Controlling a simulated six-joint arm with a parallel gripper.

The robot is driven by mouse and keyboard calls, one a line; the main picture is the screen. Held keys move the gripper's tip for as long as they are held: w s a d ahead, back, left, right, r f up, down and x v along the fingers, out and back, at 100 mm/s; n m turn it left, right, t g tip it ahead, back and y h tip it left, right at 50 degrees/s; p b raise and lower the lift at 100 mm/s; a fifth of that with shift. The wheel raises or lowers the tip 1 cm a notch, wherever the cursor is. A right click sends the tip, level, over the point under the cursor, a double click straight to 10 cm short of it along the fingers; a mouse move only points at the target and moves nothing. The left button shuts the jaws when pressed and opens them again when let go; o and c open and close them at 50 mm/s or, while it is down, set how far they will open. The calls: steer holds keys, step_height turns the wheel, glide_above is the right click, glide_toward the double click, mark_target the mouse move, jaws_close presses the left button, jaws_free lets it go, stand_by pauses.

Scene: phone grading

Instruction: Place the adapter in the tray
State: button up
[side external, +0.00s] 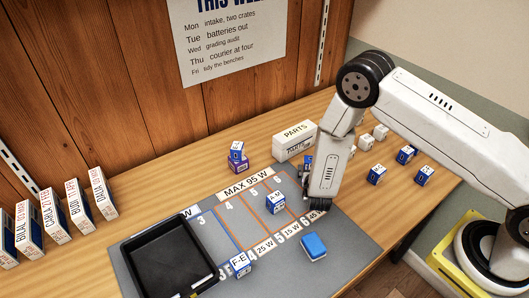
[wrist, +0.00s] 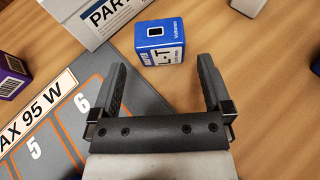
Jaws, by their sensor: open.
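A blue and white cube (wrist: 160,43) with a black socket on its top and letters ending in "-T" stands on the wooden bench. It lies just beyond and between my fingertips, apart from them; which cube is the task's adapter is not certain. In the side view a blue cube (side external: 307,163) shows partly hidden behind my wrist. My gripper (wrist: 163,68) is open and empty, pointing down near the mat's edge; it also shows in the side view (side external: 309,190). The black tray (side external: 165,258) lies empty on the grey mat at the lower left.
Cubes marked A-M (side external: 276,201) and F-E (side external: 238,265) and a blue block (side external: 313,246) are on the mat (side external: 345,265). A white PARTS box (side external: 293,141) stands close behind. A blue cube sits on a purple box (side external: 238,166). Several cubes (side external: 377,175) stand right.

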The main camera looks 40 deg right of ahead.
steer(key=v, duration=0.7)
steer(key=shift+s+a, duration=0.1)
steer(key=shift+s, duration=0.1)
steer(key=shift+r, duration=0.1)
steer(key=shift+d+r, duration=0.15)
steer(key=shift+d, duration=0.1)
steer(key=s+d+r+m+g, duration=0.6)
steer(key=s+r+m+g, duration=0.3)
steer(key=m, duration=0.4)
steer(key=s+a+r+m+y, duration=0.1)
steer(key=a+r+m+y, duration=0.1)
steer(key=r+m+y, duration=0.2)
steer(key=s+a+r+m+t+y, duration=0.1)
steer(key=r+m+y, duration=0.3)
steer(key=m, duration=0.7)
steer(key=shift+s+a+y, duration=0.3)
steer(key=shift+s+a, duration=0.5)
steer(key=shift+a, duration=0.05)
